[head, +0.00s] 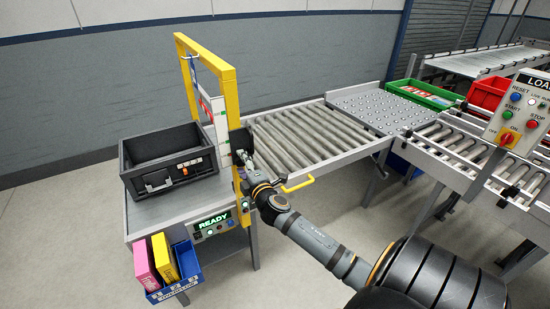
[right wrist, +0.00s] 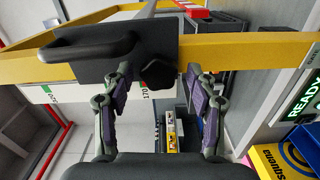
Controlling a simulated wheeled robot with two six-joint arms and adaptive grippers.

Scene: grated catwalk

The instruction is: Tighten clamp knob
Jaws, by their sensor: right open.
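The clamp is a dark block (right wrist: 90,50) with a bar handle, set on the yellow frame (right wrist: 250,50). Its black faceted knob (right wrist: 157,72) shows in the right wrist view. In the head view the dark clamp block (head: 241,140) sits on the yellow post, and the knob cannot be made out. My right gripper (right wrist: 159,84) is open, with one finger on each side of the knob. Whether the fingers touch it I cannot tell. In the head view the right gripper (head: 244,158) is at the clamp, small and partly merged with it. My left gripper is not in view.
A black bin (head: 170,160) stands on the grey bench left of the yellow frame. A READY panel (head: 213,224) and blue holders with boxes (head: 163,258) are at the bench front. A roller conveyor (head: 310,135) lies right of the frame, with a yellow handle (head: 297,184) near my arm.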

